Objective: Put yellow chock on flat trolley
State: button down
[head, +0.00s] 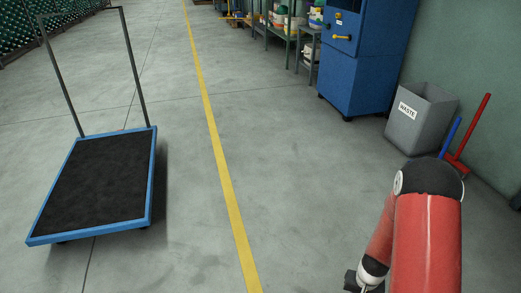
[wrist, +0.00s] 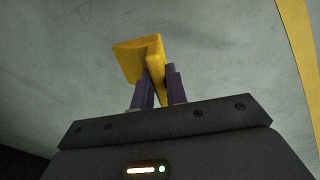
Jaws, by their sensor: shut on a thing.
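The yellow chock (wrist: 137,60) shows in the wrist view, held between the two dark fingers of my gripper (wrist: 159,88). In the head view my red arm is at the lower right; the gripper end is at the bottom edge and the chock cannot be seen there. The flat trolley (head: 152,180) stands at the left of the head view, with a blue rim, a bare black deck and a tall grey handle at its far end. My arm is well to the right of it.
A yellow floor line (head: 213,130) runs between the trolley and my arm. A grey waste bin (head: 417,122), a red broom (head: 470,140) and a blue cabinet (head: 357,65) stand along the right wall. Shelves (head: 291,32) are farther back. The floor around the trolley is clear.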

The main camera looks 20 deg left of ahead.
aim_at(113, 171)
jog(key=i+j+u, duration=0.3)
jog(key=u, duration=0.2)
jog(key=i+j+u, duration=0.25)
jog(key=i+u, duration=0.55)
jog(key=u, duration=0.15)
jog(key=i+u, duration=0.45)
jog(key=k+l, duration=0.05)
